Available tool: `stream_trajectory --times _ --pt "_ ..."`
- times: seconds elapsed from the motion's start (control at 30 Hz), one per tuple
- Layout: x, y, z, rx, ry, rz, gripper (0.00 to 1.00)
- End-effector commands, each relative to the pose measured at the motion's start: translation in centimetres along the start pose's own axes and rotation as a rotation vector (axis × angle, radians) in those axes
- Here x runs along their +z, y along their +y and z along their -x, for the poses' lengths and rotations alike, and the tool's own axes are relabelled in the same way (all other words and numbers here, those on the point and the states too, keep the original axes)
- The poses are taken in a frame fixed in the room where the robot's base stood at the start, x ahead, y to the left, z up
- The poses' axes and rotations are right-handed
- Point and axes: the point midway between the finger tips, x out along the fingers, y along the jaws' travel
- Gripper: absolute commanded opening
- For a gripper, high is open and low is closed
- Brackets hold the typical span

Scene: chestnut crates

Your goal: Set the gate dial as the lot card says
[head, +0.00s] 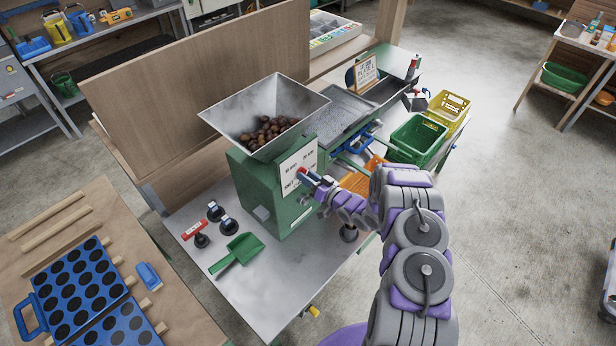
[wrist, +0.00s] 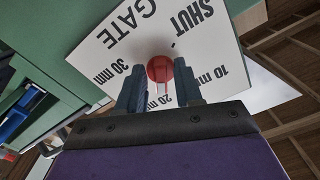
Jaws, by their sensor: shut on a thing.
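The gate dial is a white plate (head: 297,163) on the front of the green hopper machine (head: 262,200). In the wrist view the plate (wrist: 110,50) reads GATE, SHUT, 10 mm, 20 mm and 30 mm. A round red knob (wrist: 160,66) sits at its middle. My gripper (wrist: 160,84) is shut on this knob, one finger on either side; it also shows at the plate in the head view (head: 306,176). I cannot tell which mark the knob points to. A wood-framed card (head: 366,71) stands behind the machine; its writing is too small to read.
Chestnuts (head: 266,130) lie in the metal hopper (head: 222,110). A green scoop (head: 238,254) and several small dark-based knobs or tools lie on the bench (head: 260,292). Green (head: 416,140) and yellow (head: 453,106) crates stand at right.

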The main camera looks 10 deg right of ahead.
Motion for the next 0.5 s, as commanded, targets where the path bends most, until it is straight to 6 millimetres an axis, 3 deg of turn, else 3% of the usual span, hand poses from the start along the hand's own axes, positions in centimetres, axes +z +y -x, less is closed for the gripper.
stream_trajectory --times 0.5 --pt "0.23 0.00 0.10 0.006 -0.004 -0.259 0.05"
